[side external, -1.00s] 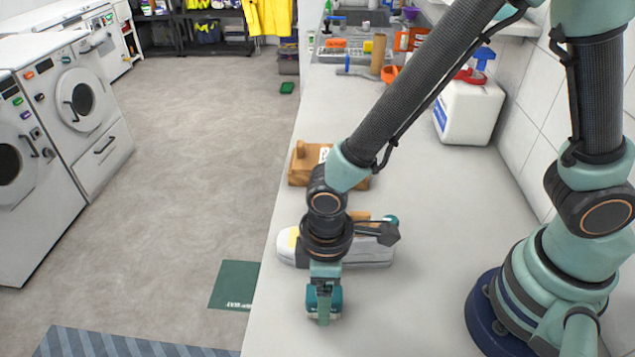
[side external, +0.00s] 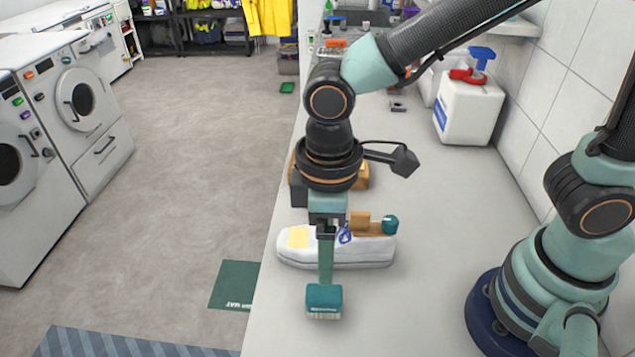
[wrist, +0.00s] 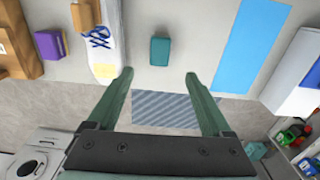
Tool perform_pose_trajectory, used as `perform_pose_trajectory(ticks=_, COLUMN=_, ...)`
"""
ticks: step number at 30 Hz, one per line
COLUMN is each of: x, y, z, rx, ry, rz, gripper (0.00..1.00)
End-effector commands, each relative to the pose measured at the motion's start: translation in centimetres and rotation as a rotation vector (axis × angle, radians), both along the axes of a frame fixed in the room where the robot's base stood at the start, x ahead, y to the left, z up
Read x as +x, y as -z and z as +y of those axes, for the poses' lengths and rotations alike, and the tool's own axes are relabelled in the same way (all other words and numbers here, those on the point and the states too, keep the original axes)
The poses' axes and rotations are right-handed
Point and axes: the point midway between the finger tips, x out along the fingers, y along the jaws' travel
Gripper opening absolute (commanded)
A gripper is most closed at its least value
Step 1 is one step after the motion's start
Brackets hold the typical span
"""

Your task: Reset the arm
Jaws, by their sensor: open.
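My gripper (side external: 326,280) points straight down above the grey counter. In the wrist view its two green fingers (wrist: 158,75) are spread wide with nothing between them. A small teal block with pale bristles at its bottom edge (side external: 323,301) stands on the counter, apparently just below the fingertips. It also shows in the wrist view (wrist: 160,51), beyond the fingertips and clear of them. In the side view the fingers overlap each other, so their gap is hidden there.
A white shoe-like item (side external: 365,255) with blue laces lies behind the gripper. A brown box (wrist: 17,40) and purple block (wrist: 48,45) stand nearby. A white canister (side external: 466,112) stands farther back.

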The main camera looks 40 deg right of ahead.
Motion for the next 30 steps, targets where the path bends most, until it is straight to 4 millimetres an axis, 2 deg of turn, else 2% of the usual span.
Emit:
perform_pose_trajectory(ticks=2, x=0.3, y=-0.6, z=-0.3, rx=0.007, ry=0.015, rz=-0.008, gripper=0.84)
perform_pose_trajectory(ticks=5, x=1.4, y=-1.7, z=-1.9, rx=0.031, ry=0.077, rz=-0.037, gripper=0.84)
perform_pose_trajectory(ticks=8, x=2.9, y=-3.4, z=-4.8, rx=0.071, ry=0.189, rz=-0.092, gripper=0.84)
perform_pose_trajectory(ticks=12, x=4.7, y=-6.2, z=-10.2, rx=0.129, ry=0.383, rz=-0.197, gripper=0.84)
perform_pose_trajectory(ticks=18, x=5.2, y=-9.0, z=-17.3, rx=0.181, ry=0.633, rz=-0.351, gripper=0.84)
perform_pose_trajectory(ticks=21, x=4.9, y=-9.9, z=-19.8, rx=0.192, ry=0.718, rz=-0.41, gripper=0.84)
perform_pose_trajectory(ticks=25, x=4.5, y=-10.4, z=-21.5, rx=0.198, ry=0.781, rz=-0.453, gripper=0.84)
perform_pose_trajectory(ticks=30, x=4.4, y=-10.5, z=-22.0, rx=0.199, ry=0.799, rz=-0.465, gripper=0.84)
